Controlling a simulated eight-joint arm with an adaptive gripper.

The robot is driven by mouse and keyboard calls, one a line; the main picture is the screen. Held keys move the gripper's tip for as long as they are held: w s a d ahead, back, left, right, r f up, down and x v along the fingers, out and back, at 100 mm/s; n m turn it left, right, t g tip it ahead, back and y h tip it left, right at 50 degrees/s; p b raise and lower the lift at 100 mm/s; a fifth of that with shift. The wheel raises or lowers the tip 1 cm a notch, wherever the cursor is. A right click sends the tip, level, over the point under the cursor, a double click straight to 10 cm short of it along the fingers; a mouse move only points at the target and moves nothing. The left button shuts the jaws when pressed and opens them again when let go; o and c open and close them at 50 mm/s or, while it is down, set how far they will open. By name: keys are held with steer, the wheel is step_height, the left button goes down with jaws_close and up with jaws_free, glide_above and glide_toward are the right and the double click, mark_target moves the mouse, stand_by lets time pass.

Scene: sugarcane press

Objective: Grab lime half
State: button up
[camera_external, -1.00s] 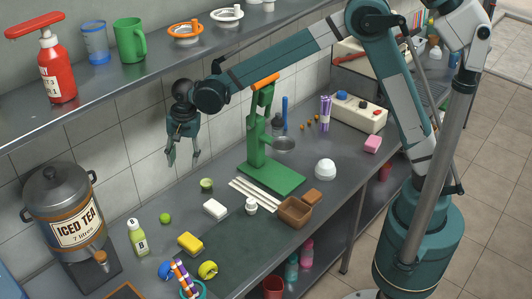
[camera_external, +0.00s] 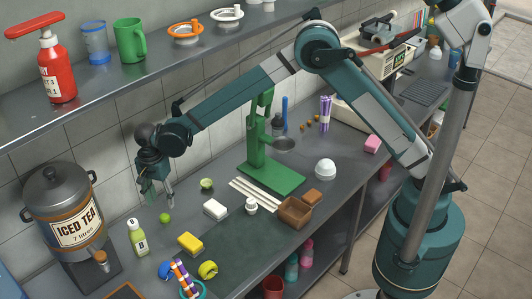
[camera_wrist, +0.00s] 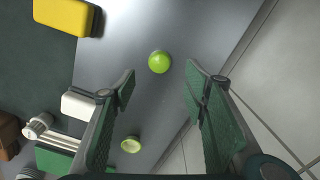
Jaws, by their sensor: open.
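Two green lime pieces lie on the grey counter. One piece (camera_external: 207,184) has a pale flat top like a cut half; it shows in the wrist view low between the fingers (camera_wrist: 131,144). The other, a round bright green lime (camera_external: 165,217), lies nearer the bottle; in the wrist view it sits just beyond the fingertips (camera_wrist: 159,62). I cannot tell whether it is whole or a half lying cut side down. My gripper (camera_external: 157,200) is open and empty, pointing down above the counter near the wall. Its two fingers also show in the wrist view (camera_wrist: 160,84).
A lime-green bottle (camera_external: 138,238) and the iced tea dispenser (camera_external: 72,215) stand left of my gripper. A yellow sponge (camera_external: 190,242) and a white block (camera_external: 215,209) lie to the right. The green press (camera_external: 270,175) stands farther right. The shelf (camera_external: 150,75) runs above.

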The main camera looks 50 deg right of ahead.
mark_target(164, 215)
steer(key=shift+f, duration=1.25)
steer(key=shift+f, duration=0.1)
steer(key=shift+a+f+b, duration=0.1)
steer(key=shift+f+b, duration=0.2)
steer(key=shift+f, duration=2.2)
steer(key=shift+c, duration=0.3)
steer(key=c, duration=0.8)
